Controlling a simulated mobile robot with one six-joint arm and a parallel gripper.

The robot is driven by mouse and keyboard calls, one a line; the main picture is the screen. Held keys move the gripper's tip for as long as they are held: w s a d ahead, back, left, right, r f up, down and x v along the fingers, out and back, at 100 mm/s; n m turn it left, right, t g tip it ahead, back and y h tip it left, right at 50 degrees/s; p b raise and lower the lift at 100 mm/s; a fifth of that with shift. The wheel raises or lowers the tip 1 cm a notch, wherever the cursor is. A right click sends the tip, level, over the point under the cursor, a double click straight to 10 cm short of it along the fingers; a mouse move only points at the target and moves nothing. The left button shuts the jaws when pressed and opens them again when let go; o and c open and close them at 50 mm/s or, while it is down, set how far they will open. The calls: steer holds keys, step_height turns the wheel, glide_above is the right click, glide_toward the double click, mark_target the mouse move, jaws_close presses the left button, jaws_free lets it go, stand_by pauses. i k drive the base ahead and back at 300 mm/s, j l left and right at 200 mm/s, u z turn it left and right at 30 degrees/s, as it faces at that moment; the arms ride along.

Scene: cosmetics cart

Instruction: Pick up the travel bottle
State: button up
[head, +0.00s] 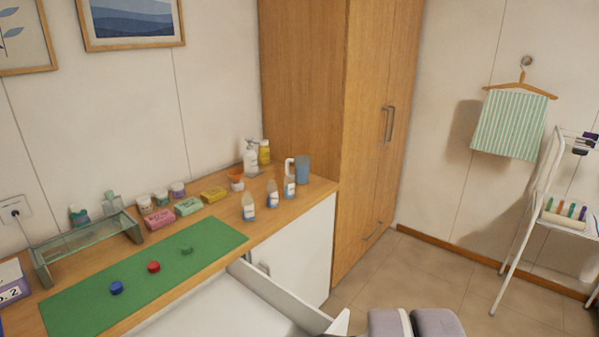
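Three small clear bottles with blue-and-white labels stand upright on the wooden counter, right of the green mat. They are a left bottle (248,207), a middle bottle (272,194) and a right bottle (289,187). They look alike, and I cannot tell which one is the travel bottle. Nothing touches them. A blue cap (116,288), a red cap (154,267) and a green cap (187,249) lie apart on the green mat (215,240). My gripper's fingertips do not show; only grey and white parts, possibly mine, show at the bottom edge.
A blue jug (302,170), white pump bottle (251,159), yellow bottle (264,152) and orange-rimmed pot (236,178) stand behind the bottles. Soap boxes (188,206) and jars line the wall. A glass shelf (88,240) stands left. An open white drawer (285,301) juts out below the counter.

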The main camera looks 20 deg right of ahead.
mark_target(290, 182)
steer(key=i+l+u, duration=0.15)
steer(key=l, duration=0.2)
steer(key=i+l+u, duration=0.15)
steer(key=l, duration=0.25)
steer(key=i+l+u, duration=0.15)
steer(key=l, duration=0.25)
steer(key=i+l+u, duration=0.15)
steer(key=l, duration=0.25)
steer(key=i+l+u, duration=0.2)
steer(key=l, duration=0.25)
steer(key=l+u, duration=0.15)
steer(key=l, duration=0.3)
